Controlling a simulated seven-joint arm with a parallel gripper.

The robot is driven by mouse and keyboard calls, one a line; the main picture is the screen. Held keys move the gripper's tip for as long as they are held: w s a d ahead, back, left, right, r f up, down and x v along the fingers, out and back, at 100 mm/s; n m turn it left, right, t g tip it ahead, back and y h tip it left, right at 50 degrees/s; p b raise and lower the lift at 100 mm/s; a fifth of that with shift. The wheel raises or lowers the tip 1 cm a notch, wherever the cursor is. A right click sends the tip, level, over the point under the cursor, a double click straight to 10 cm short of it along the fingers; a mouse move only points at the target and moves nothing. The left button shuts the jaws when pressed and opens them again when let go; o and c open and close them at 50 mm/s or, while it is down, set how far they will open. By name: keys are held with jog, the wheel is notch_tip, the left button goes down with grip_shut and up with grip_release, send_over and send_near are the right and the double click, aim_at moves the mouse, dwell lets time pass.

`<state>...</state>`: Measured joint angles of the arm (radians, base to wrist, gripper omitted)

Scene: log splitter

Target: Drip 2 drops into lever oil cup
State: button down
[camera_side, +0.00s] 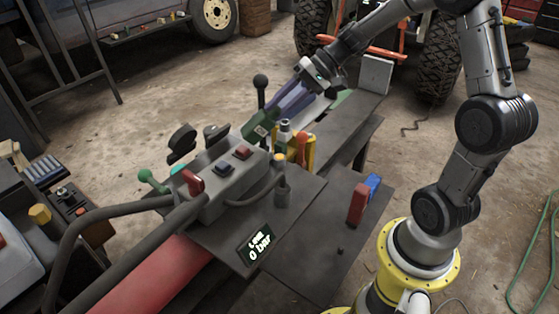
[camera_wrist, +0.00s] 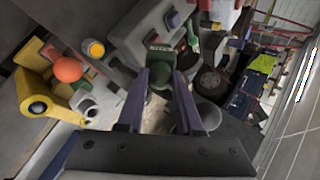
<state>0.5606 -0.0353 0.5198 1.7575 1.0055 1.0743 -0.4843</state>
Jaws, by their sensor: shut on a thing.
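My gripper (camera_side: 272,116) has long purple fingers and is shut on a green bottle (camera_side: 258,129) with a small pale label. The bottle also shows in the wrist view (camera_wrist: 160,52), in front of the fingertips, with a rounded dark green end between them. It is held tilted above the grey control box. A small metal cup with a dark opening (camera_wrist: 88,108) shows left of the fingers in the wrist view; it may be the lever oil cup. A black-knobbed lever (camera_side: 261,82) stands behind the bottle in the side view. I see no drop.
A grey post with a yellow top (camera_side: 281,188) is nearer the camera. A display (camera_side: 259,243) reads 0 bar.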

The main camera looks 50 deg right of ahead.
jog(key=shift+r, duration=3.5)
jog(key=shift+g+h, duration=1.5)
jog(key=shift+h, duration=0.4)
jog(key=shift+g+h, duration=0.5)
jog(key=shift+h, duration=0.2)
jog(key=shift+g+h, duration=0.7)
jog(key=shift+h, duration=0.1)
jog(key=shift+g+h, duration=0.3)
jog(key=shift+h, duration=0.1)
jog(key=shift+a, duration=0.1)
